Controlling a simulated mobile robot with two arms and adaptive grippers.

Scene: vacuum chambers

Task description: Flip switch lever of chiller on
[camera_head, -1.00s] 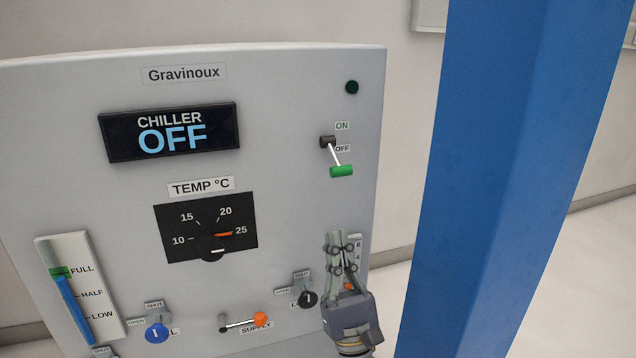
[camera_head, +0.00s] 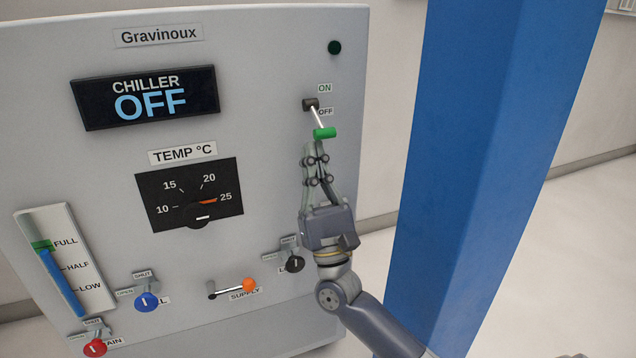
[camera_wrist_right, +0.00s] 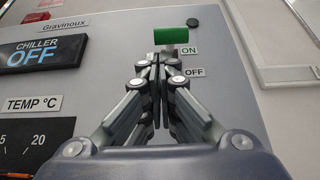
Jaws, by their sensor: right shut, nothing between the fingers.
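The chiller panel (camera_head: 270,80) is pale grey, and its display (camera_head: 146,98) reads "CHILLER OFF". The switch lever has a dark pivot (camera_head: 311,104), a thin metal rod and a green handle (camera_head: 325,133). It points down, by the OFF label. My right gripper (camera_head: 316,148) is shut and empty, with its fingertips just below the green handle. In the right wrist view the green handle (camera_wrist_right: 171,35) shows just past the fingertips (camera_wrist_right: 155,62); I cannot tell whether they touch. The rod and pivot are hidden there. My left gripper is not in view.
A blue column (camera_head: 480,150) stands to the right of the panel. Below are the temperature dial (camera_head: 203,215), the orange-tipped supply lever (camera_head: 249,285), a blue knob (camera_head: 147,302), a red knob (camera_head: 95,348) and a black knob (camera_head: 295,264). The panel around the switch is clear.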

